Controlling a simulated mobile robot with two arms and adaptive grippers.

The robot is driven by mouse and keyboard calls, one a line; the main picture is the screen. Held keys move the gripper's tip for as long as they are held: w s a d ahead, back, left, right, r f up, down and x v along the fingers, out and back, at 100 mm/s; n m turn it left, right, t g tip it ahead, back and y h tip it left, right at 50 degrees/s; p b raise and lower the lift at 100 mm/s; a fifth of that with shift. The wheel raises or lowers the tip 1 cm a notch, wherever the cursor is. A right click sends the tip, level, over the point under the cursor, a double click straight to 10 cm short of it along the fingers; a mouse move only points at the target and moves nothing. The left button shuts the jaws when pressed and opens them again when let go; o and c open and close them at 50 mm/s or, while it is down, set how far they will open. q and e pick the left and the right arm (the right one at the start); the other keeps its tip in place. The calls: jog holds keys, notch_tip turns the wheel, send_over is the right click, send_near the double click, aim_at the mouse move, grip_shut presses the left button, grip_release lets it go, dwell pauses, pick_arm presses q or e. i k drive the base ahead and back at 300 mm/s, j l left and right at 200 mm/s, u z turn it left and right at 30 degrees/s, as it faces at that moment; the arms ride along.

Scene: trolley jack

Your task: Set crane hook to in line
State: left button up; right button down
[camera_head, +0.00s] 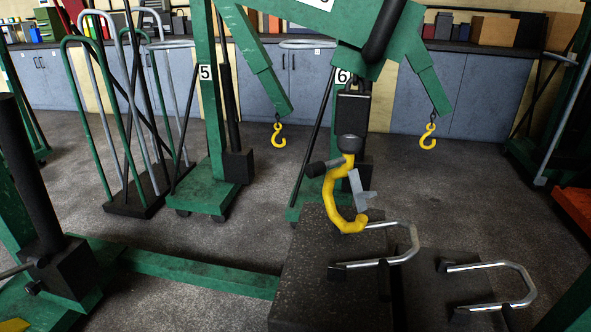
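The large yellow crane hook (336,205) hangs near the middle, its open curve facing right. A grey latch piece (359,188) sits at its mouth. A short dark cylinder (317,168) sticks out to the left near its top; I cannot tell what it belongs to. Above the hook is a dark block (353,108), below a green crane boom (410,42). The hook's lower end overlaps a dark box (312,262) with silver handles (392,262) in the picture; I cannot tell whether they touch. Neither of my grippers is in view.
Green cranes marked 5 (205,110) and 6 (342,78) stand behind, with smaller yellow hooks (278,137) and (429,137). A green floor beam (200,272) runs left of the box. A trolley with hooped rails (130,195) stands left. Grey cabinets (440,92) line the back. Open floor shows at right.

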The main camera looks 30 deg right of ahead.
aim_at(313, 170)
jog(key=i+j+z, duration=0.1)
jog(key=j+z, duration=0.25)
jog(key=j, duration=0.35)
jog(key=j+z, duration=0.35)
jog(key=j, duration=0.35)
jog(key=k+j+z, duration=0.1)
jog(key=j+z, duration=0.25)
jog(key=j, duration=0.4)
